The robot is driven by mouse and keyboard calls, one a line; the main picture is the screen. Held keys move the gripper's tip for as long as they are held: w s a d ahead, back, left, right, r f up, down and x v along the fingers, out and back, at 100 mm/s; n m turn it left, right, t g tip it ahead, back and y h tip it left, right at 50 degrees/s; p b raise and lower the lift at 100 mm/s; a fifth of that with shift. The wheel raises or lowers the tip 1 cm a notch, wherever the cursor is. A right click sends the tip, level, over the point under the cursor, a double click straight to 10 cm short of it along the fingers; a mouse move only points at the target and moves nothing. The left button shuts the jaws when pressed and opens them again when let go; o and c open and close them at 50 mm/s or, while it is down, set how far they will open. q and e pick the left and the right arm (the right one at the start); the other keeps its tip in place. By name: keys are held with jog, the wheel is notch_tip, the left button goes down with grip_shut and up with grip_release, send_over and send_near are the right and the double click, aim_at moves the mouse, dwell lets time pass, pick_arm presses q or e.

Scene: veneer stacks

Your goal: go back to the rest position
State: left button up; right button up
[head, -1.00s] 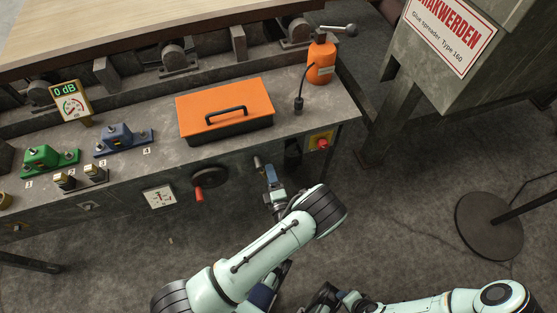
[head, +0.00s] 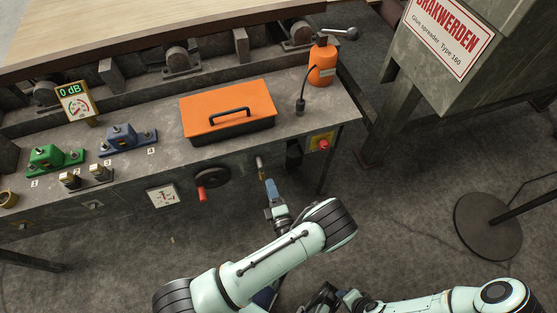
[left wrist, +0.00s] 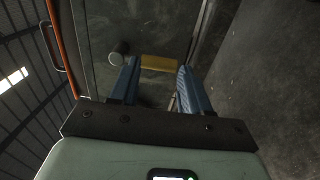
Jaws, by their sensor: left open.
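My left gripper (head: 270,190) is in front of the bench's front face, just below a small grey knob (head: 260,162) with a yellow part (head: 262,175). In the left wrist view my left gripper (left wrist: 158,82) has its two blue fingers spread with nothing held between them. The grey knob (left wrist: 118,54) and the yellow part (left wrist: 159,63) lie beyond the fingertips, apparently apart from them. Dark parts at the end of my right arm (head: 322,298) show at the bottom edge, but its fingers cannot be made out.

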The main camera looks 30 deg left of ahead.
pick_arm(q)
jog(key=shift+v, duration=0.8)
jog(key=shift+w+d, duration=0.1)
jog(key=shift+w, duration=0.05)
